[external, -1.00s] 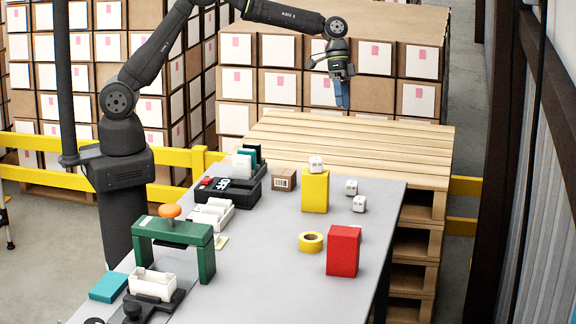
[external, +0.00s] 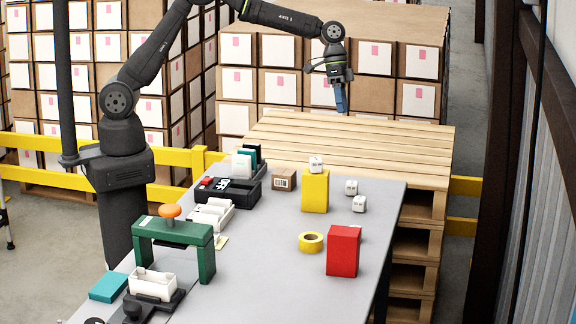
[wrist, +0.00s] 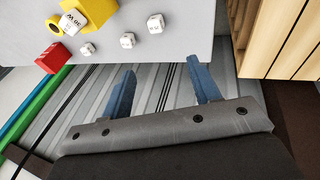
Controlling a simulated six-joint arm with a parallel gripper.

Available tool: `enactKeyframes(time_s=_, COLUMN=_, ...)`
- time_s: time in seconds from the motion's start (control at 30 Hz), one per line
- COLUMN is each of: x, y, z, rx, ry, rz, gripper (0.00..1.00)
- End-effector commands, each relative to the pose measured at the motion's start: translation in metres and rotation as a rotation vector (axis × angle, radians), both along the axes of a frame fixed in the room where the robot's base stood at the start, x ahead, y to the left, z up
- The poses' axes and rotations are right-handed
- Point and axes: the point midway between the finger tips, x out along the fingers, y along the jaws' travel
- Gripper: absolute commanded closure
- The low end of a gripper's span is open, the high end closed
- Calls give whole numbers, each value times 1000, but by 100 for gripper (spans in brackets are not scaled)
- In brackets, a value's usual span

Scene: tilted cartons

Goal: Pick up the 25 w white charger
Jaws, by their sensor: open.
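Several small white cube chargers with dark markings are in view. One charger (external: 316,163) sits on top of the yellow box (external: 315,193); it also shows in the wrist view (wrist: 72,21). Two more, an upper charger (external: 351,187) and a lower charger (external: 359,203), stand on the grey table to its right. I cannot tell which one reads 25 W. My gripper (external: 341,110) is open and empty, high beyond the table's far end; its blue fingers (wrist: 163,72) are spread apart.
The red box (external: 343,251) and yellow tape roll (external: 311,242) stand on the grey table (external: 265,270). A small carton (external: 284,180), black holder (external: 228,190) and green arch (external: 207,262) are on the left. A wooden pallet stack (external: 350,140) adjoins the far end.

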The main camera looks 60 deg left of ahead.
Motion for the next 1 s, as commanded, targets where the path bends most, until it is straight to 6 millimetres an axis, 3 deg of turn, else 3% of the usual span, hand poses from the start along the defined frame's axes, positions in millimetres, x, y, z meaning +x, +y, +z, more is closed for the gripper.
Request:
enactKeyframes(time_s=0.2, x=-43, y=-27, z=-35, rx=93, ry=-182, rz=55, gripper=44)
enactKeyframes(time_s=0.43, x=-73, y=-44, z=-50, rx=92, ry=-325, rz=63, gripper=44)
enactKeyframes(time_s=0.63, x=-71, y=-51, z=-70, rx=89, ry=-341, rz=64, gripper=44)
enactKeyframes(time_s=1.0, x=-51, y=-68, z=-133, rx=89, ry=-339, rz=63, gripper=44)
